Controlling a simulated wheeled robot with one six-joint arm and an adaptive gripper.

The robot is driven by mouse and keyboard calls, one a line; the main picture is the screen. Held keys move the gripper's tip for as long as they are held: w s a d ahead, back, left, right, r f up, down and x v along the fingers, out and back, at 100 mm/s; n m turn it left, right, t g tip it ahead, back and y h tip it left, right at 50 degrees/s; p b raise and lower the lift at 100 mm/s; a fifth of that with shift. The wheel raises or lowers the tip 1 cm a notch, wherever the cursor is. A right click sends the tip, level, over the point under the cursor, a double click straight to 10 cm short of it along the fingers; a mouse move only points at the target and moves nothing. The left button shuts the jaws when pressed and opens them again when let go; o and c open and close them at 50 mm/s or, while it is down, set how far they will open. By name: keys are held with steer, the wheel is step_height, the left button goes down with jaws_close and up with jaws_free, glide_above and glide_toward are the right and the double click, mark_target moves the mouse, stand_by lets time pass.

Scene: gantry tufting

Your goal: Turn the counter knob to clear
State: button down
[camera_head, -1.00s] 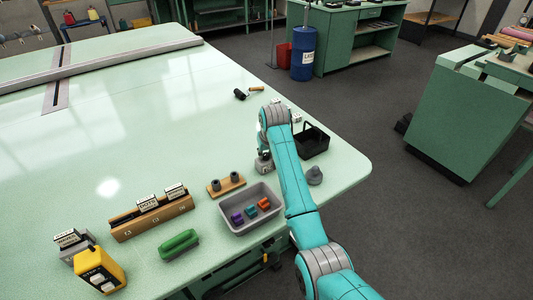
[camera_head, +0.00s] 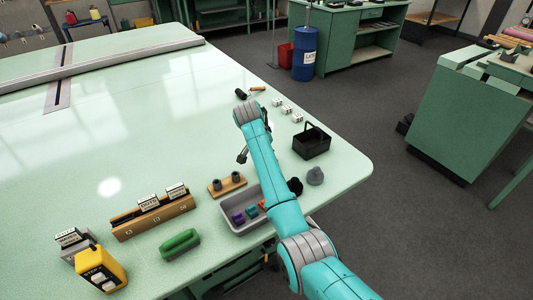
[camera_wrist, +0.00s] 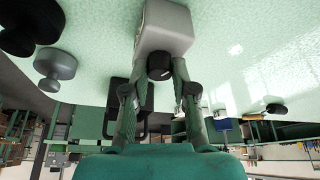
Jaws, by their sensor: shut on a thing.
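The counter (camera_wrist: 166,24) is a pale grey box in the wrist view, with a dark round knob (camera_wrist: 159,66) on the side facing me. My gripper (camera_wrist: 160,75) has its two fingers closed on the knob, one on each side. A small light mark shows on the knob; its setting is unreadable. In the head view only a dark part of my gripper (camera_head: 243,156) shows at the left of my arm. My arm hides the counter and knob there.
A black basket (camera_head: 312,143) and a grey knobbed weight (camera_head: 315,176) stand right of my arm, with a black round object (camera_head: 295,187) beside it. A grey tray (camera_head: 238,226) with colored pieces lies left, partly covered. White blocks (camera_head: 286,110) stand beyond. The table's left middle is clear.

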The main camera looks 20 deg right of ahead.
steer(key=shift+m, duration=0.6)
steer(key=shift+h, duration=0.3)
steer(key=c, duration=0.9)
jaws_free()
steer(key=shift+c, duration=0.2)
steer(key=v, duration=1.2)
steer(key=shift+w, duration=0.2)
